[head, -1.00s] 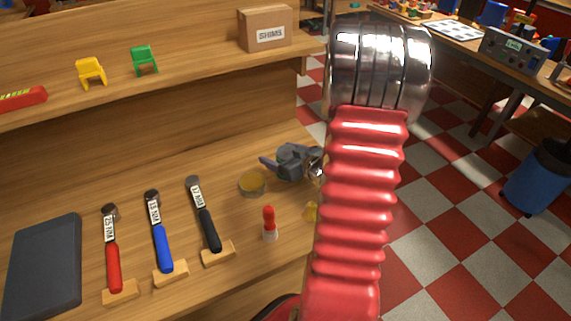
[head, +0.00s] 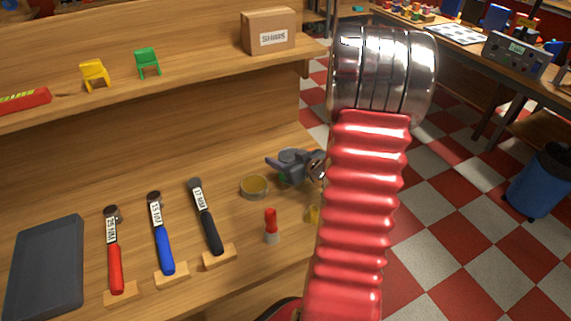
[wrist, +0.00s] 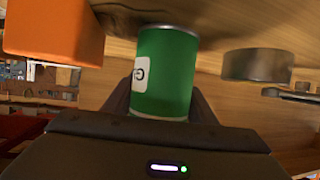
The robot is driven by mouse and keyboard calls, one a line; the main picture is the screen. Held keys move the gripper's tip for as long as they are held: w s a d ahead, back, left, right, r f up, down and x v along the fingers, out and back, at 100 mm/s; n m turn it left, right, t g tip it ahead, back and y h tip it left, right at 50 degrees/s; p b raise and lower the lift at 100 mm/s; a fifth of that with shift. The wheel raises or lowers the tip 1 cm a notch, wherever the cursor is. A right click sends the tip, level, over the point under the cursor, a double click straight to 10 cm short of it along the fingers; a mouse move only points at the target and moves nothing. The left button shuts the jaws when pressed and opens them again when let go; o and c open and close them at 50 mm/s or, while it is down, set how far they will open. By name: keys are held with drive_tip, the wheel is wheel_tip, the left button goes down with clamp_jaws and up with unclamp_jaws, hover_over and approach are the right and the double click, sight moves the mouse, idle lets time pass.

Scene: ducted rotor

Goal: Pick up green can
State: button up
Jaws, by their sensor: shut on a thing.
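The green can (wrist: 166,72) shows large in the wrist view, with a white label on its left side. It sits between the two dark fingers of my gripper (wrist: 160,101), which is shut on it. In the head view my gripper (head: 284,168) is low over the workbench at the right, beside my red ribbed arm. There the can is mostly hidden by the gripper. I cannot tell whether its base touches the bench.
A round tin (head: 254,187) lies just left of my gripper, and a red-topped bottle (head: 271,225) stands in front. Three labelled tools (head: 160,235) lie left. A shelf with a cardboard box (head: 268,32) is above.

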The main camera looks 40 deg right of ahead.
drive_tip(key=shift+r, duration=0.15)
wheel_tip(320, 180, up, 10)
idle(0.7)
idle(0.9)
drive_tip(key=w+m+h, duration=0.3)
drive_tip(key=w, duration=0.2)
drive_tip(key=w+a+f+n+y, duration=0.1)
drive_tip(key=w+a, duration=0.2)
drive_tip(key=a, duration=0.7)
drive_tip(key=w+a+f+n+y, duration=0.1)
drive_tip(key=w+a, duration=0.2)
drive_tip(key=a, duration=0.8)
drive_tip(key=w+a+f+n+y, duration=0.1)
drive_tip(key=w+a+n+y, duration=0.1)
drive_tip(key=a, duration=0.9)
drive_tip(key=shift+w+a+f, duration=0.15)
drive_tip(key=shift+w+f, duration=0.05)
drive_tip(key=shift+w, duration=0.2)
